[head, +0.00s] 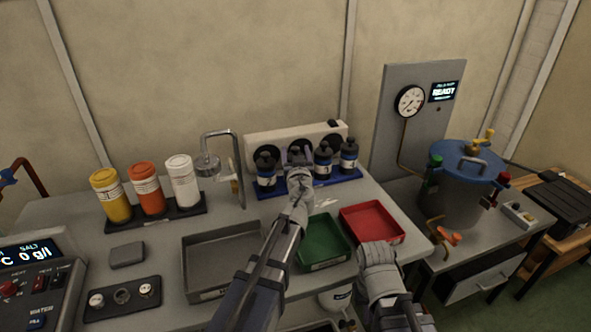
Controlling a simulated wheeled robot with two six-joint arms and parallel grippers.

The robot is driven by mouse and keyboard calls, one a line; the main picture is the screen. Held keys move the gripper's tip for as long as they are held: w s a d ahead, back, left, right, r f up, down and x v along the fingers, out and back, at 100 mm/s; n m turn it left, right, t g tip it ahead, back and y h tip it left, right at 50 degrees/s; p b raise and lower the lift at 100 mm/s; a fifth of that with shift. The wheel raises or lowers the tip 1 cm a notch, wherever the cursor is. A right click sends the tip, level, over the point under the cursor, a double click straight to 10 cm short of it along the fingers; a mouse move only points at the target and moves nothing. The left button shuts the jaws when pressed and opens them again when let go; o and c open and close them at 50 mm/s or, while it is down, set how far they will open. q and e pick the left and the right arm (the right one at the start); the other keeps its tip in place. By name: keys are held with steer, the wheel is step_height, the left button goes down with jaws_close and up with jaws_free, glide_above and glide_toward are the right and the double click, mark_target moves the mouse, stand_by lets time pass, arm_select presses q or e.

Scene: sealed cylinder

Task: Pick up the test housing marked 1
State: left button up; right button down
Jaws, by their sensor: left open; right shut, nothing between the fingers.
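Dark test housings with black caps and blue-and-white labels stand upright on a blue rack (345,177) at the back of the bench. One (266,170) is at the left end, and two more (323,160) (348,156) stand to the right. I cannot read which is marked 1. My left gripper (296,160) is open among them, between the left one and the right pair. It covers that part of the rack, and I cannot tell whether it touches a housing. My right gripper (376,248) is shut and empty at the front edge of the red tray.
A white panel (262,142) stands behind the housings. Grey (188,275), green (306,262) and red (349,230) trays lie in front. Yellow (110,195), orange and white bottles and a bent metal pipe (240,165) stand left. A blue-lidded vessel (455,200) is at right.

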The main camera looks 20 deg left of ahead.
arm_select(q)
steer(key=x, duration=0.4)
steer(key=shift+f, duration=0.1)
jaws_close()
stand_by(0.3)
stand_by(0.9)
